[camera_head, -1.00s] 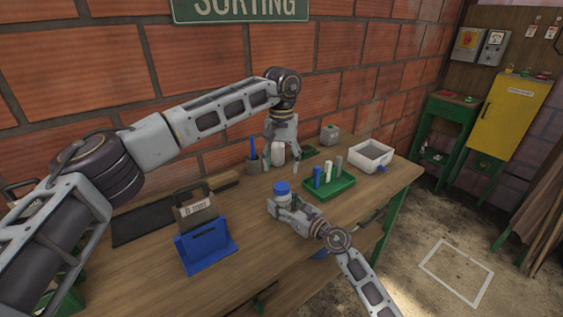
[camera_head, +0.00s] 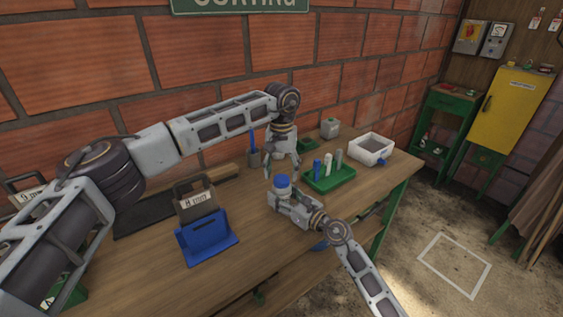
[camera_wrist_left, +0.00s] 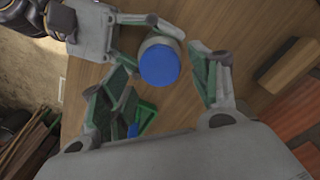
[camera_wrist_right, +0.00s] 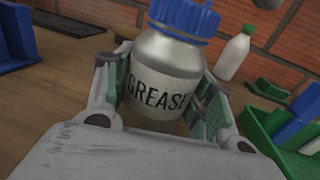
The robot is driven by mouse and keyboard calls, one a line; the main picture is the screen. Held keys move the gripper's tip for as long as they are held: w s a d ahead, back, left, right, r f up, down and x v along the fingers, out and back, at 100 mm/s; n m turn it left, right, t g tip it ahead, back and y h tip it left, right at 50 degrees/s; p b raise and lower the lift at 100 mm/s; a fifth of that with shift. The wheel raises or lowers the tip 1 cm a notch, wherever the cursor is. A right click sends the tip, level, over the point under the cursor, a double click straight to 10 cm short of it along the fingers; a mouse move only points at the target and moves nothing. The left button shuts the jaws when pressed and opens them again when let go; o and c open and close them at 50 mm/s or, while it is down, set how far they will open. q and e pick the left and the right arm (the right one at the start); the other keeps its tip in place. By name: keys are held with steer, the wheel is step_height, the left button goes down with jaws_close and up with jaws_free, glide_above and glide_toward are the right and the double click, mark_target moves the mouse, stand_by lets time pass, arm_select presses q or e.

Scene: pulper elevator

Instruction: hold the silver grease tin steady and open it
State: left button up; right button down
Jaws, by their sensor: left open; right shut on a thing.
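The silver grease tin (camera_wrist_right: 160,85) stands upright with a blue ribbed lid and a GREASE label in the right wrist view. My right gripper (camera_wrist_right: 162,100) is shut on its body, one finger on each side. In the head view the tin's blue lid (camera_head: 282,181) shows above my right gripper (camera_head: 283,197). My left gripper (camera_head: 282,176) is open above and just behind the lid. In the left wrist view the blue lid (camera_wrist_left: 160,64) lies between the spread fingers of my left gripper (camera_wrist_left: 155,85), with no clear contact on it.
A green tray (camera_head: 330,181) with several small cylinders stands right of the tin. A white bin (camera_head: 371,151) is farther right. A blue holder (camera_head: 207,240) with a labelled block stands left. A white bottle (camera_wrist_right: 235,53) is behind. The front bench is clear.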

mark_target(284, 194)
arm_select(q)
steer(key=shift+f, duration=1.2)
steer(key=shift+c, duration=0.4)
steer(key=c, duration=1)
steer(key=shift+n, duration=0.3)
